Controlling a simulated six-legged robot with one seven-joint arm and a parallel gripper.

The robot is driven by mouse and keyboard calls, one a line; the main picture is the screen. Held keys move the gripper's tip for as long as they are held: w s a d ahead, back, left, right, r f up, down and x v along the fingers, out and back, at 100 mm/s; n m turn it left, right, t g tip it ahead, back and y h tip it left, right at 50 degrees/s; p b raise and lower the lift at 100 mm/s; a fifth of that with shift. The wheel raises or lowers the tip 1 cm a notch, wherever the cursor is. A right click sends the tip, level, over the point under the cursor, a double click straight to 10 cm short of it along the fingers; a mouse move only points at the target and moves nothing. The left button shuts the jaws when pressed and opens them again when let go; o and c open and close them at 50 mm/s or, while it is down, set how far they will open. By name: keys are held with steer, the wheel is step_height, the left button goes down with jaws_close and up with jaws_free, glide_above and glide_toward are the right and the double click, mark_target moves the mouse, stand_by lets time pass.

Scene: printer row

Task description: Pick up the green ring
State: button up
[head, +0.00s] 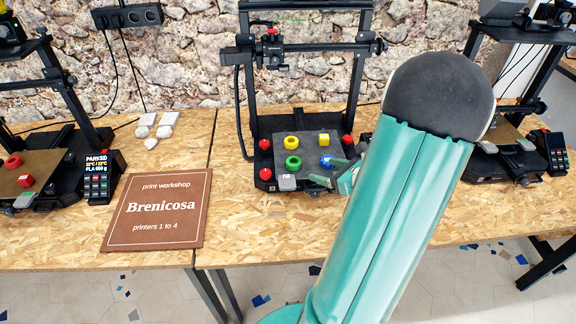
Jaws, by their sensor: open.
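The green ring (293,162) lies flat on the dark bed of the middle printer (301,191). It is in front of a yellow ring (291,142) and left of a blue object (326,160). My gripper (325,180) is open, low over the front right of the bed, to the right of and nearer than the green ring, apart from it. My arm hides part of the gripper and the bed's right side.
A yellow block (323,139), red pieces (265,144) and a grey block (287,182) are also on or beside the bed. The printer's uprights and crossbar (310,46) rise behind. A brown sign (158,209) lies left on the wooden bench (240,228).

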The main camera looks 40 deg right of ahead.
glide_toward(291, 161)
steer(key=shift+x, duration=0.9)
steer(key=x, duration=0.5)
steer(key=shift+w+a, duration=0.1)
steer(key=shift+w, duration=0.1)
steer(key=shift+c, duration=0.4)
steer(key=c, duration=1)
